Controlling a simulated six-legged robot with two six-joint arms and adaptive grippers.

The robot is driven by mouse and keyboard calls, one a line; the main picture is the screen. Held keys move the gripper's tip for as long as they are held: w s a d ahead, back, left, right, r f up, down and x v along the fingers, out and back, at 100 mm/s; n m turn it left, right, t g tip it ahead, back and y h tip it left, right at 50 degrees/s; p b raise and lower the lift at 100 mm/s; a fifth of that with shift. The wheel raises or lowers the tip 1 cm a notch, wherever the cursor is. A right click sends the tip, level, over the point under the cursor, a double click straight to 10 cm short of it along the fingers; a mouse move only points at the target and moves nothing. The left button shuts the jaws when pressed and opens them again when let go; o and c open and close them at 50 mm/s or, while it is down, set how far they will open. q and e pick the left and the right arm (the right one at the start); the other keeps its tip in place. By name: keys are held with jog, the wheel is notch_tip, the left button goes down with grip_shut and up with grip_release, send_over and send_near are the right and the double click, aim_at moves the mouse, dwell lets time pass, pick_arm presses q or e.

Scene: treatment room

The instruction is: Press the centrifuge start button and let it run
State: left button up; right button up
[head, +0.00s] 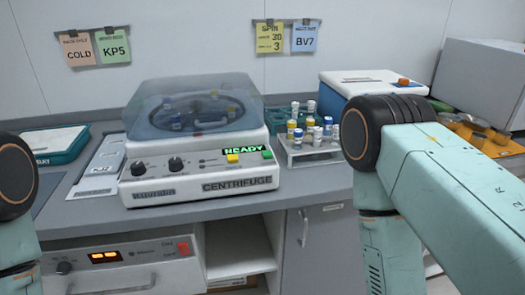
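The white centrifuge (200,183) stands on the grey counter in the head view. Its bluish see-through lid (190,90) is down over a dark rotor (198,110) that holds several tubes. The front panel has a lit green display (243,149) that seems to read READY. A yellow button (232,158) and a green button (267,154) are at the panel's right, with two black knobs at its left. I cannot read which button is start. Parts of my arms show at the left and right edges, but neither gripper is in view.
A rack (310,150) with several capped tubes stands close to the centrifuge's right. A blue-and-white box (372,82) is behind my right arm. A drawer-like unit (125,268) with an orange display is under the counter.

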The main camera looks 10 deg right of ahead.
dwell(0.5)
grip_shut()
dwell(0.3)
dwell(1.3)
